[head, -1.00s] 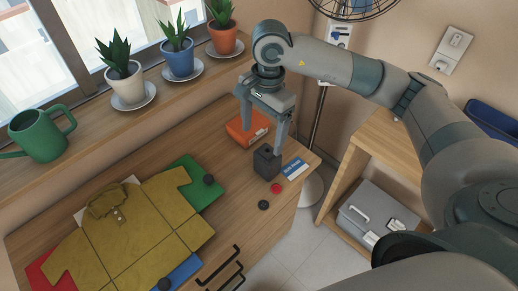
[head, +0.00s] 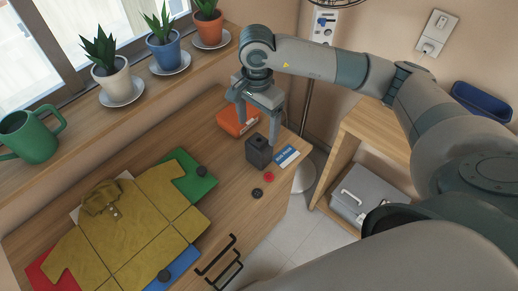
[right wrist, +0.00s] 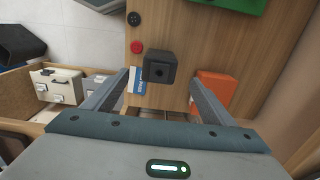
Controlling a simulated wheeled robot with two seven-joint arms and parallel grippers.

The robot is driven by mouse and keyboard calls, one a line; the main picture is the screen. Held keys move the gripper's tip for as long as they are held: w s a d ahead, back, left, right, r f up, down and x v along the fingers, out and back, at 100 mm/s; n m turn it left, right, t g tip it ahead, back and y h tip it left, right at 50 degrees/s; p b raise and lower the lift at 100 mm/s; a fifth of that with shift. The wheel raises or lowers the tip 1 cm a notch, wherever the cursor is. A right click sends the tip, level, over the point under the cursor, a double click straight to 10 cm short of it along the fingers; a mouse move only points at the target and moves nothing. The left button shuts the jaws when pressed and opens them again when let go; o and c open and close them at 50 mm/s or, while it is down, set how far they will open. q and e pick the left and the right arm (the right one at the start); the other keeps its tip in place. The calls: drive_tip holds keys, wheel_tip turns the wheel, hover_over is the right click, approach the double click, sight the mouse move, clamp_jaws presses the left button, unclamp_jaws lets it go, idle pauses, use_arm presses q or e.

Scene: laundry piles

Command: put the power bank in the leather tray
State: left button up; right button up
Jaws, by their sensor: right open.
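I cannot make out a power bank or a leather tray with certainty. A dark grey block (head: 258,152) with a round hole in its top stands near the right end of the wooden desk. My right gripper (head: 257,132) is open and points down at the desk beside the block. In the right wrist view the block (right wrist: 159,68) shows between the tips of my open right gripper (right wrist: 160,77), with nothing clamped. A dark blue tray-like container (head: 482,101) sits at the far right; its material is unclear. My left gripper is out of view.
An orange box (head: 238,120) lies behind the block. A blue-and-white card (head: 286,156), a red disc (head: 268,177) and a black disc (head: 257,193) lie nearby. A yellow shirt (head: 130,225) covers the desk's left part. A grey case (head: 365,195) sits on the lower shelf.

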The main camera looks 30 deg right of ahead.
sight(259, 143)
wheel_tip(259, 143, down, 3)
drive_tip(key=shift+s+r+p, duration=0.1)
drive_tip(key=shift+p, duration=0.4)
wheel_tip(259, 143, down, 4)
drive_tip(key=shift+p, duration=0.6)
drive_tip(key=shift+f, duration=0.55)
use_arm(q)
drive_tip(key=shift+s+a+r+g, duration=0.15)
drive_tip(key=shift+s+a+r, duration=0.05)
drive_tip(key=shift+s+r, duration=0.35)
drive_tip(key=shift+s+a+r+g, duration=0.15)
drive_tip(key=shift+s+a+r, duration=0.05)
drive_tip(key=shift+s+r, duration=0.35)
use_arm(e)
drive_tip(key=shift+d+f+p, duration=0.2)
drive_tip(key=shift+f+p, duration=0.55)
drive_tip(key=shift+p, duration=0.1)
wheel_tip(259, 143, down, 2)
drive_tip(key=shift+d+f+p, duration=0.1)
drive_tip(key=shift+p, duration=0.45)
drive_tip(key=shift+f, duration=0.75)
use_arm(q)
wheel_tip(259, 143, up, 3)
use_arm(e)
drive_tip(key=shift+w, duration=0.2)
